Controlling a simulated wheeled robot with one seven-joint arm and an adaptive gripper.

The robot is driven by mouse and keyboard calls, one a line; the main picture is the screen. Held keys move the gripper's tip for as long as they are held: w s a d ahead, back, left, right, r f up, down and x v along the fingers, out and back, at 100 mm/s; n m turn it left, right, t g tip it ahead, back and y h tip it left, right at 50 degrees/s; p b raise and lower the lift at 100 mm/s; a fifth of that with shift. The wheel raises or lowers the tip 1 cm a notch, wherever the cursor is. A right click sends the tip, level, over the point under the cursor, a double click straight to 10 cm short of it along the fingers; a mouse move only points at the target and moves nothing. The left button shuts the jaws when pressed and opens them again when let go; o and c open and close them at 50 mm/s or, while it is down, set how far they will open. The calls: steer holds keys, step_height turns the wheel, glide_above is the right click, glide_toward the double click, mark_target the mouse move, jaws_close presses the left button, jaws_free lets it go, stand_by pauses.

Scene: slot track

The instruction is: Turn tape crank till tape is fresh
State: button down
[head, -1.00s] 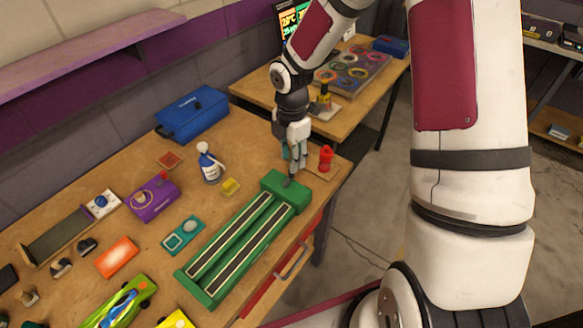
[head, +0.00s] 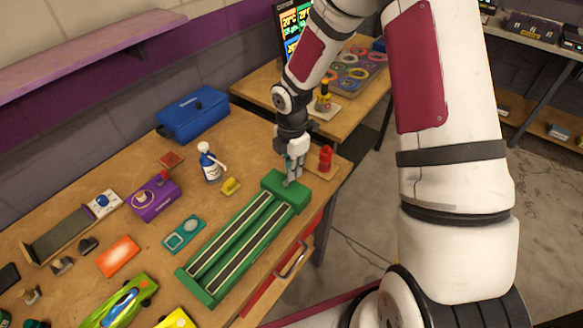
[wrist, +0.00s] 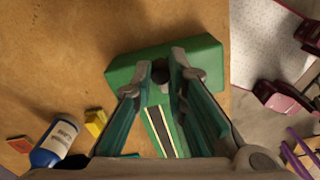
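The green tape unit (head: 223,285), with two long dark tape strips edged in pale lines, lies along the bench's right side. A raised green block (head: 271,181) forms its far end; it also shows in the wrist view (wrist: 208,52). My gripper (head: 291,181) points down at this block. In the wrist view, a dark round knob (wrist: 160,73), seemingly the crank's, sits between my fingertips (wrist: 164,66). The fingers are close around it, but whether they grip it is unclear. The rest of the crank is hidden by my fingers.
A red object (head: 325,159) stands just right of my gripper. A yellow block (head: 230,186) and a blue-and-white bottle (head: 210,163) stand left of the block. A teal device (head: 183,235) lies beside the unit. The bench's right edge is close.

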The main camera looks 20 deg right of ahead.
steer(key=shift+s+m, duration=0.15)
steer(key=shift+m, duration=0.25)
steer(key=m, duration=0.2)
steer(key=s+m, duration=0.1)
steer(key=m, duration=0.2)
steer(key=shift+s+d+p, duration=0.15)
steer(key=shift+d+p, duration=0.05)
steer(key=shift+p, duration=0.15)
steer(key=m, duration=0.2)
steer(key=s+m, duration=0.1)
steer(key=m, duration=0.4)
steer(key=shift+s+a+m+p, duration=0.25)
steer(key=shift+s+m+p, duration=0.05)
steer(key=shift+s+p, duration=0.05)
steer(key=m, duration=0.4)
steer(key=s+a+m, duration=0.1)
steer(key=m, duration=0.1)
steer(key=shift+a, duration=0.1)
steer(key=shift+a+m+p, duration=0.2)
steer(key=shift+a+m, duration=0.1)
steer(key=shift+m, duration=1.05)
steer(key=shift+a+m+p, duration=0.2)
steer(key=shift+a+m, duration=0.05)
steer(key=shift+m, duration=1.1)
steer(key=c, duration=1.6)
jaws_free()
